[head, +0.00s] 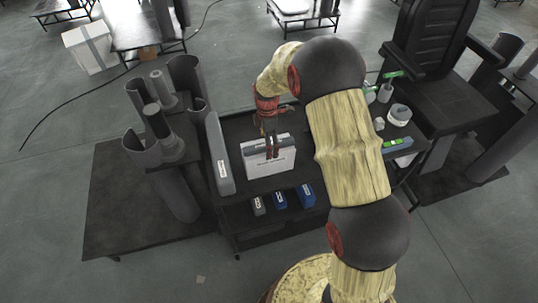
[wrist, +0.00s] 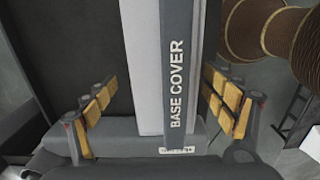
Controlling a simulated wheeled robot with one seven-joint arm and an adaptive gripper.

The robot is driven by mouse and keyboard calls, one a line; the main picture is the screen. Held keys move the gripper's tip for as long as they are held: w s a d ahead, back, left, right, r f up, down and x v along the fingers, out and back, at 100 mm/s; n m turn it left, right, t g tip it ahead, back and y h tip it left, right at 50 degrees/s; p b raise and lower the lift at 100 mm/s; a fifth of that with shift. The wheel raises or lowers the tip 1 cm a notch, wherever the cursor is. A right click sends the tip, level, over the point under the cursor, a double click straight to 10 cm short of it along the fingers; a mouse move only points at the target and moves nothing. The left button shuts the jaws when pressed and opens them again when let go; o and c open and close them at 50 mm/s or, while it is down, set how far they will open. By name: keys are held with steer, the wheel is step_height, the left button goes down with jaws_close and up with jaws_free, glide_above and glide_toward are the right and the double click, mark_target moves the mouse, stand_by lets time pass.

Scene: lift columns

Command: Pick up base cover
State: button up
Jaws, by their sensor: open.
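The base cover is a box with a light face and a grey side lettered "BASE COVER". It stands upright on the dark cart, and its light front (head: 268,165) shows in the head view below my gripper (head: 271,143). In the wrist view the base cover (wrist: 176,60) lies between the two yellow-padded fingers of my gripper (wrist: 160,108). The fingers are open, one on each side, with a visible gap to the box on both sides.
A tall grey panel (head: 219,155) stands left of the base cover on the cart. Blue boxes (head: 280,200) and a grey box (head: 259,206) sit on the lower shelf in front. A green-and-blue tool (head: 396,143) and white containers (head: 399,113) lie right, beyond my arm.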

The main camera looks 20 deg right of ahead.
step_height(320, 180, down, 3)
steer(key=shift+s+f, duration=0.1)
steer(key=shift+f, duration=0.1)
steer(key=c, duration=0.3)
steer(key=c, duration=1.1)
steer(key=shift+r, duration=0.1)
